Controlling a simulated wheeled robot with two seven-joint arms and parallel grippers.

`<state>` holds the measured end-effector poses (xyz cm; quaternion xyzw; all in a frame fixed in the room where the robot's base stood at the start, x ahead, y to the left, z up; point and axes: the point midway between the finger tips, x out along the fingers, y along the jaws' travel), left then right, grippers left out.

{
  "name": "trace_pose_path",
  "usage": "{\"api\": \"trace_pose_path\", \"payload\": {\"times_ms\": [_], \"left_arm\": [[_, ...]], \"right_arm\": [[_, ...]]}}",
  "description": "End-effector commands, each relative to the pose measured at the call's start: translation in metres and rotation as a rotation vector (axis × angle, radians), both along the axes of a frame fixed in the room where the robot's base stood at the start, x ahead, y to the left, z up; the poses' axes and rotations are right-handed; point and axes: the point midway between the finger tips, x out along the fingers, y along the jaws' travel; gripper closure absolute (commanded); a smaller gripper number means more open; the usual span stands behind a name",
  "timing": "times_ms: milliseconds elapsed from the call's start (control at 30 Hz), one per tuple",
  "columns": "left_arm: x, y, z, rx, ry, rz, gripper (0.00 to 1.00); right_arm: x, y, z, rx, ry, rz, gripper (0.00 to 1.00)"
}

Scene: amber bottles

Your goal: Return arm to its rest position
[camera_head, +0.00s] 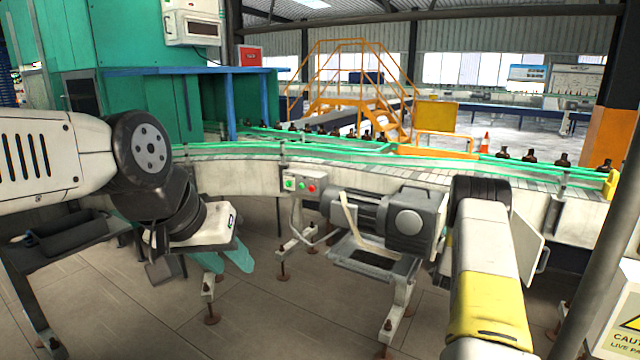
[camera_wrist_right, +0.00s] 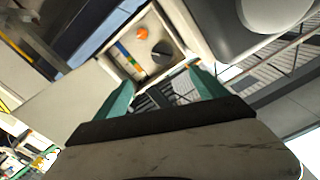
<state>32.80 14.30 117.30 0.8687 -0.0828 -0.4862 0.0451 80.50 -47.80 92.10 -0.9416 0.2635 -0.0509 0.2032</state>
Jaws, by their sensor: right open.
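My left arm comes in from the left in the head view. Its gripper (camera_head: 236,266) points down in front of the conveyor, with its two teal fingers apart and nothing seen between them. My right arm (camera_head: 487,270), white with a yellow section, reaches forward at the lower right. Its gripper is hidden in the head view. In the right wrist view, the right gripper (camera_wrist_right: 160,90) shows two teal fingers spread apart and no bottle held between them. Small dark amber bottles (camera_head: 563,160) stand on the conveyor at the right and farther back.
The curved conveyor (camera_head: 240,174) with green rails crosses ahead of both arms. A grey motor (camera_head: 405,220) and a small button box (camera_head: 301,184) are on its near side. A metal post (camera_head: 595,200) and a caution-sign box (camera_head: 622,325) stand at the right.

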Motion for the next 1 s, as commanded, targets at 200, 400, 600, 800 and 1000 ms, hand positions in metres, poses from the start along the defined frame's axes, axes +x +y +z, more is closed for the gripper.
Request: {"api": "trace_pose_path", "payload": {"times_ms": [200, 400, 600, 800, 1000], "left_arm": [[0.0, 0.0, 0.0, 0.0, 0.001, 0.0, 0.64], [0.0, 0.0, 0.0, 0.0, 0.0, 0.0, 0.64], [0.0, 0.0, 0.0, 0.0, 0.0, 0.0, 0.64], [0.0, 0.0, 0.0, 0.0, 0.0, 0.0, 0.64], [0.0, 0.0, 0.0, 0.0, 0.0, 0.0, 0.64]], "right_arm": [[0.005, 0.01, 0.025, 0.018, 0.024, 0.02, 0.18], [0.008, 0.022, 0.051, 0.043, 0.064, 0.046, 0.18], [0.007, 0.046, 0.09, 0.076, 0.126, 0.095, 0.18], [-0.01, 0.09, 0.149, 0.121, 0.225, 0.182, 0.18], [-0.066, 0.161, 0.216, 0.155, 0.379, 0.33, 0.18]]}}
